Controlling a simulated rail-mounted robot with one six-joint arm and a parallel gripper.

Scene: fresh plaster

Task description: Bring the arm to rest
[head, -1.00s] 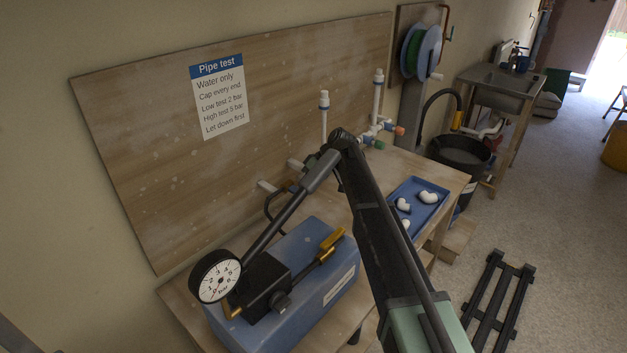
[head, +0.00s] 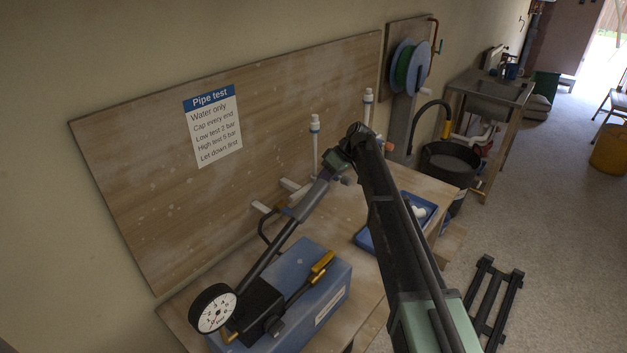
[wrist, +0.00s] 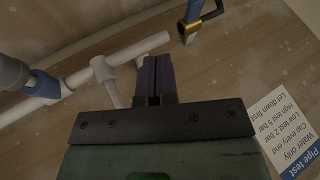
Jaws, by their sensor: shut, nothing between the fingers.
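My gripper (wrist: 158,76) shows in the wrist view with its two dark fingers pressed together and nothing between them. It faces the wooden back board (head: 150,190), with white pipe (wrist: 75,80) behind and left of the fingertips. I cannot tell whether the fingers touch the pipe. In the head view my arm reaches up over the bench and bends at the top; its fingertips cannot be made out there. The lever (head: 272,252) of the blue test pump (head: 320,310) slants up towards my wrist.
A pressure gauge (head: 213,309) stands on the pump. A blue tray (head: 364,238) with white fittings is partly behind my arm. Upright white pipes (head: 315,150) stand by the board. A black bucket (head: 450,160) and hose reel (head: 408,66) are farther back. Floor at right is open beyond a black rack (head: 497,295).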

